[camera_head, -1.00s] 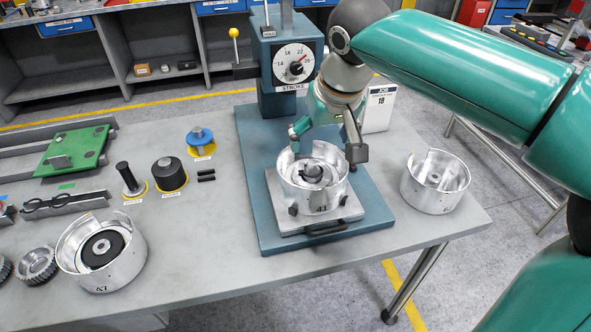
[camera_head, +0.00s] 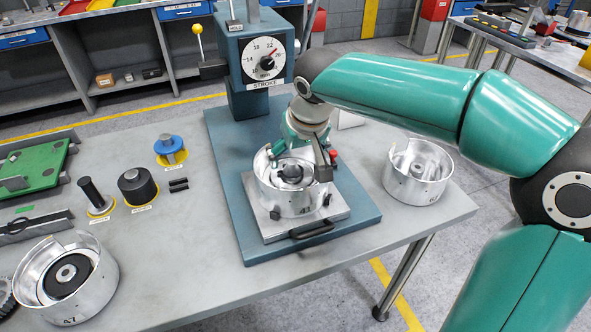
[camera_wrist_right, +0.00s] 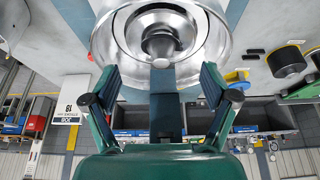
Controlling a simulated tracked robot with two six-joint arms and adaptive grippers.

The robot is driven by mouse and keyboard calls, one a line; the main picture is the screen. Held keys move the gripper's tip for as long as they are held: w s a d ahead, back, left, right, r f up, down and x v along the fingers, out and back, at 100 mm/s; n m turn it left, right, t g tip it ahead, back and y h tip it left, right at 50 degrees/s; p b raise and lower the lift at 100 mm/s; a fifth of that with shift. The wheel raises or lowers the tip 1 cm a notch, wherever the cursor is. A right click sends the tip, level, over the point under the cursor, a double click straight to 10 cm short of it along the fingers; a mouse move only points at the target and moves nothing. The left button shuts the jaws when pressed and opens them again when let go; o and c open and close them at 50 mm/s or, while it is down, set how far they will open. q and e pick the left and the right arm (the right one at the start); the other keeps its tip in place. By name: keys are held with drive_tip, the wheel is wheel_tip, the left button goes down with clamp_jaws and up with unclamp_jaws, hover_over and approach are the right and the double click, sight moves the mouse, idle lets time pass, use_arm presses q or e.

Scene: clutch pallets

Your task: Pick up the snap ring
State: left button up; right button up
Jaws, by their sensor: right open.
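I cannot pick out a snap ring for certain in either view. A silver clutch drum (camera_head: 290,202) marked 41 stands on the press plate, with a dark round hub (camera_head: 291,173) inside it. The wrist view shows the drum (camera_wrist_right: 105,42) and its hub (camera_wrist_right: 162,42) ahead of the fingers. My right gripper (camera_head: 300,160) is open and empty at the drum's back rim, its fingers (camera_wrist_right: 160,75) spread apart. Whether they touch the drum I cannot tell. My left gripper is out of view.
The press (camera_head: 252,65) with its stroke dial rises behind the drum. Another open drum (camera_head: 418,180) stands right, and drum 47 (camera_head: 92,291) at the lower left. Black tools (camera_head: 137,187) and a blue-topped tool (camera_head: 169,146) stand left. The table's front middle is clear.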

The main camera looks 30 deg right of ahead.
sight(294, 166)
drive_tip(key=x, duration=0.5)
drive_tip(key=shift+f, duration=0.1)
drive_tip(key=c, duration=0.9)
